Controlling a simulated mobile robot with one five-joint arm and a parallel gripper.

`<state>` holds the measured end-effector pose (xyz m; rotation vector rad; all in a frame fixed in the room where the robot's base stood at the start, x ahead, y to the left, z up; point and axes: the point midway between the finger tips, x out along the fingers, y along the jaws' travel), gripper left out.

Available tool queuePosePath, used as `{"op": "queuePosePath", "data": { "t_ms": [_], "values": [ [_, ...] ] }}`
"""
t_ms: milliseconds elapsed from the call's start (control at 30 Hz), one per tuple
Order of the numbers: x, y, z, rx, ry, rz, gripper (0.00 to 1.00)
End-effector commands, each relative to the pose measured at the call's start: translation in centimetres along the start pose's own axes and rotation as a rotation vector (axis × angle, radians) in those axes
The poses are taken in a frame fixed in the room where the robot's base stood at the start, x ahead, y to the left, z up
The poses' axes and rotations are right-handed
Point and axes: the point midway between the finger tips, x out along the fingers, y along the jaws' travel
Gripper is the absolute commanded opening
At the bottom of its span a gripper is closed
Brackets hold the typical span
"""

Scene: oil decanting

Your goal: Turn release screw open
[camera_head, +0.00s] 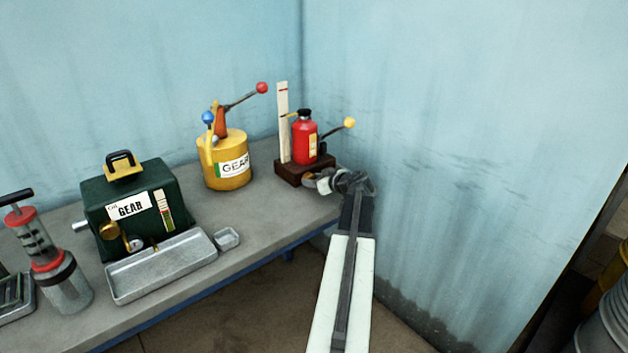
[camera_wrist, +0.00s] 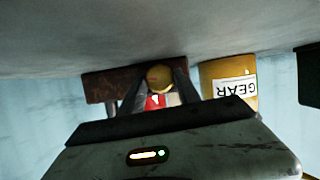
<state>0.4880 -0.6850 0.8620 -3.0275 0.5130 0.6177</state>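A red bottle-shaped body (camera_head: 305,141) with a black cap stands on a dark brown base (camera_head: 290,172) at the table's back right corner. The base also shows in the wrist view (camera_wrist: 104,84), which sees the scene upside down. A round brass-coloured knob (camera_wrist: 159,77), seemingly the release screw, sits at the base. My gripper (camera_head: 324,182) is low in front of the base. In the wrist view its two fingers (camera_wrist: 160,86) stand apart, one on each side of the knob. They look very close to it; I cannot tell whether they press on it.
A yellow can (camera_head: 226,165) marked GEAR stands left of the red body. A lever with a yellow ball (camera_head: 349,123) sticks out right. A green box (camera_head: 158,230), a metal tray (camera_head: 120,290) and a pump cylinder (camera_head: 65,290) are farther left. A blue wall (camera_head: 480,150) is close on the right.

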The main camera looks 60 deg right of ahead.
Motion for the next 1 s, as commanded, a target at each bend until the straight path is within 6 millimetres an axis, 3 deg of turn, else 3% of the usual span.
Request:
{"op": "queuePosePath", "data": {
  "t_ms": [133,367,633,667,700,733,1000],
  "values": [
    [0.04,0.25,-0.02,0.03,0.001,-0.01,0.0],
    [0.07,0.51,0.04,0.234,0.002,-0.094,0.0],
    [0.0,0.39,0.01,0.245,0.001,-0.098,0.0],
    [0.0,0.39,0.01,0.245,0.001,-0.098,0.45],
    [0.01,0.38,0.01,0.245,0.001,-0.098,0.56],
    [0.01,0.36,0.0,0.245,0.001,-0.098,0.61],
    [0.03,0.25,-0.02,0.243,0.001,-0.1,0.61]
  ]
}}
